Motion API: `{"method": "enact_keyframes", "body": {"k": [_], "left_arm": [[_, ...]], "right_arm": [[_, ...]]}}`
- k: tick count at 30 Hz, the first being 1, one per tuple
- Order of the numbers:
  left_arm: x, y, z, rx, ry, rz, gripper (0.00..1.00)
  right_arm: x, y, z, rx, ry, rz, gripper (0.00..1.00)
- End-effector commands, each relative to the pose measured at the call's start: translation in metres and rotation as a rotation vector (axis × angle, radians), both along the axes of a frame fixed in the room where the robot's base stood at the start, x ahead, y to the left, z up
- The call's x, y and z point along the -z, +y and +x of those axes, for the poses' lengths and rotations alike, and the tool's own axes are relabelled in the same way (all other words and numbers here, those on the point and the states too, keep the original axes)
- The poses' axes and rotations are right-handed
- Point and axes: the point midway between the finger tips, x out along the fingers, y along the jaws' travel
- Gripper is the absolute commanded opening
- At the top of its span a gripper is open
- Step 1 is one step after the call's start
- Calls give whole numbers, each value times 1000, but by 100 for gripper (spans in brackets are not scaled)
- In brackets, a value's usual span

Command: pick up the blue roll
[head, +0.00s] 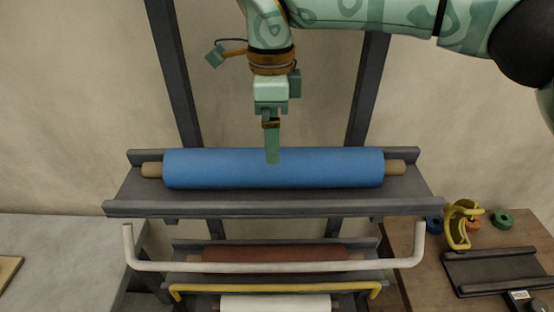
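The blue roll (220,170) lies level across the top shelf of a dark rack, with brown core ends showing at both sides. My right gripper (272,158) comes down from above, its arm entering from the right. Its fingers point down and their tips overlap the upper middle of the blue roll in the head view. I see the fingers edge-on, so their opening is hidden. I cannot tell whether they touch the roll. My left gripper is not in view.
The top shelf (270,208) has a raised front lip and dark uprights behind. Below are a white bar (275,267), a reddish-brown roll (275,255), a yellow bar (275,288) and a white roll (275,303). A wooden table with a yellow tape dispenser (459,225) stands right.

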Motion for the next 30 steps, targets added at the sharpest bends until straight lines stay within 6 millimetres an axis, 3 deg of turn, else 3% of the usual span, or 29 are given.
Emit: {"method": "enact_keyframes", "body": {"k": [10, 19, 20, 29, 30], "left_arm": [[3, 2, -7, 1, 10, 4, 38], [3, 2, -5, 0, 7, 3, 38], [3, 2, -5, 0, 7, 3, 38], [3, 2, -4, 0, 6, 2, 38], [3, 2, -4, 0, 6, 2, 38]], "right_arm": [[54, -4, -6, 1, 4, 2, 100], [61, -4, -6, 1, 2, 4, 100], [61, -4, -6, 1, 2, 3, 94], [61, -4, -6, 1, 2, 3, 11], [58, -3, -5, 2, -3, 7, 10]]}}
